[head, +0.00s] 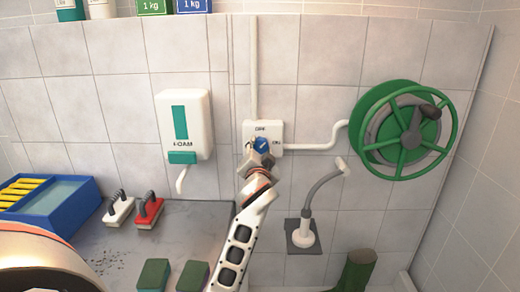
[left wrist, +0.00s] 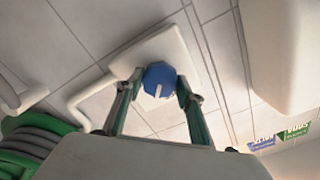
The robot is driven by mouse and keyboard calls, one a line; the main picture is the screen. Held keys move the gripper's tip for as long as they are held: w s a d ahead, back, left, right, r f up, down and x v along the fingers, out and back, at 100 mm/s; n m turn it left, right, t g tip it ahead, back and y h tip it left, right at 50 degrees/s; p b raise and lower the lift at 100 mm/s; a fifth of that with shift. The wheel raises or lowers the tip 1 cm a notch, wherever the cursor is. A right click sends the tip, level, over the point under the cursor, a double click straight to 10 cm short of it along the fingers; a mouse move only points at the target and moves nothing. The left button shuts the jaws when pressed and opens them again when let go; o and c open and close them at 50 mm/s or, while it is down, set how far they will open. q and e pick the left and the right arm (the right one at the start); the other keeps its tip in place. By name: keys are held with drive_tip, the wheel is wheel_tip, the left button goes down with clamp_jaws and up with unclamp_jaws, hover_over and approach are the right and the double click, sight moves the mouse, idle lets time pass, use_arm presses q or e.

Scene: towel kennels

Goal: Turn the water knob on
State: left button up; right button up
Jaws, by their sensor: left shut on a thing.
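The blue water knob (head: 262,144) sits on a white wall plate (head: 249,129) with small lettering that looks like OFF at the top and ON at the right. My left gripper (head: 260,157) reaches up to it from below and is shut on the knob. In the left wrist view, the two fingers (left wrist: 157,92) lie on either side of the blue knob (left wrist: 159,75), which has a white pointer mark. The exact direction of the mark is hard to tell in the head view. My right gripper is not in view.
A foam dispenser (head: 184,127) hangs left of the plate. A green hose reel (head: 405,130) is on the right, with a grey spray nozzle (head: 323,183) below. A white pipe (head: 315,147) runs right from the plate. Brushes (head: 148,209) and a blue tray (head: 66,209) lie lower left.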

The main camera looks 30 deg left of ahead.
use_arm(q)
drive_tip(key=m, duration=0.5)
drive_tip(key=shift+r+m, duration=0.1)
drive_tip(key=shift+m, duration=2.3)
drive_tip(key=shift+a, duration=0.1)
drive_tip(key=o, duration=1)
drive_tip(key=shift+o, duration=0.5)
drive_tip(key=shift+s+d, duration=0.35)
drive_tip(key=shift+s, duration=0.05)
drive_tip(key=v, duration=1.1)
